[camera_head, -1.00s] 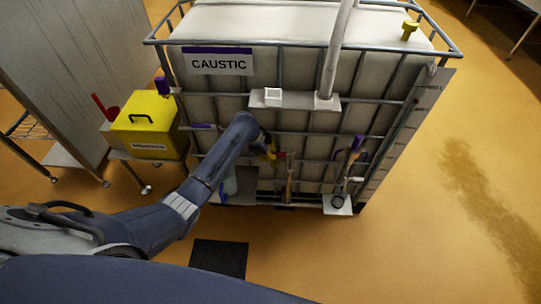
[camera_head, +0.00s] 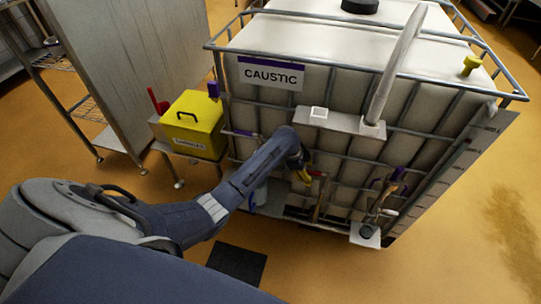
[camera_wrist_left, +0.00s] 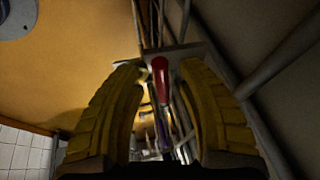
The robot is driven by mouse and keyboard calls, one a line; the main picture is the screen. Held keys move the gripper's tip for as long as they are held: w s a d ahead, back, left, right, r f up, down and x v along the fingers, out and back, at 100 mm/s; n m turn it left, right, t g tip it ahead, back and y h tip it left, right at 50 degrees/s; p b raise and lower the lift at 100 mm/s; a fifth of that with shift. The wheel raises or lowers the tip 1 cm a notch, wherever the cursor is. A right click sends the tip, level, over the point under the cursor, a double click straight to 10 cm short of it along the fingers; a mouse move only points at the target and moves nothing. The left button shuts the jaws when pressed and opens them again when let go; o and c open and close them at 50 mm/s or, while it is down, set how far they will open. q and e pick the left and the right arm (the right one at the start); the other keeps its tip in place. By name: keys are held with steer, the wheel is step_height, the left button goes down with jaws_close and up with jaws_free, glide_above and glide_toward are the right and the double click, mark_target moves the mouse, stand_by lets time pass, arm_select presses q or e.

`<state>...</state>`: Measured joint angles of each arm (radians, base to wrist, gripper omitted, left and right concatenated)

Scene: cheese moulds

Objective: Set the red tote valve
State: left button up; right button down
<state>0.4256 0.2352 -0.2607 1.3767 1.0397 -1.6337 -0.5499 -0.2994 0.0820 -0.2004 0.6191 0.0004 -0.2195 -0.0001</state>
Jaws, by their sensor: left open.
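The tote (camera_head: 340,80) is a large white tank in a grey metal cage with a CAUSTIC sign (camera_head: 271,73). Its red valve handle (camera_head: 316,173) shows small on the tote's front, just right of my left gripper (camera_head: 303,170). In the left wrist view the red handle (camera_wrist_left: 160,80) stands between the yellow fingers of the left gripper (camera_wrist_left: 160,88), farther out near their tips. The fingers are open, with gaps on both sides of the handle. My left forearm hides part of the tote's lower front. My right gripper is not in view.
A yellow box (camera_head: 193,125) with a black handle stands left of the tote. A grey shelf bracket (camera_head: 340,123) and a pale pipe (camera_head: 397,65) are above the valve. Purple-handled items (camera_head: 397,176) hang at the right. A black mat (camera_head: 236,262) lies on the floor.

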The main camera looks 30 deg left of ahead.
arm_select(q)
steer(key=shift+s+d+n, duration=0.3)
steer(key=shift+s+n, duration=0.1)
steer(key=shift+n, duration=0.1)
steer(key=v, duration=1.7)
steer(key=s+d+f+n+t+y, duration=0.2)
steer(key=s+f+n, duration=0.1)
steer(key=s+f, duration=0.7)
steer(key=s+a+f+n+y, duration=0.1)
steer(key=s+f, duration=0.2)
steer(key=s, duration=0.3)
steer(key=s+a+f+n+t+y, duration=0.1)
steer(key=s+f+y, duration=0.1)
steer(key=s, duration=0.5)
steer(key=shift+s+a+f+n, duration=0.3)
steer(key=shift+a+f, duration=0.1)
steer(key=shift+f, duration=0.35)
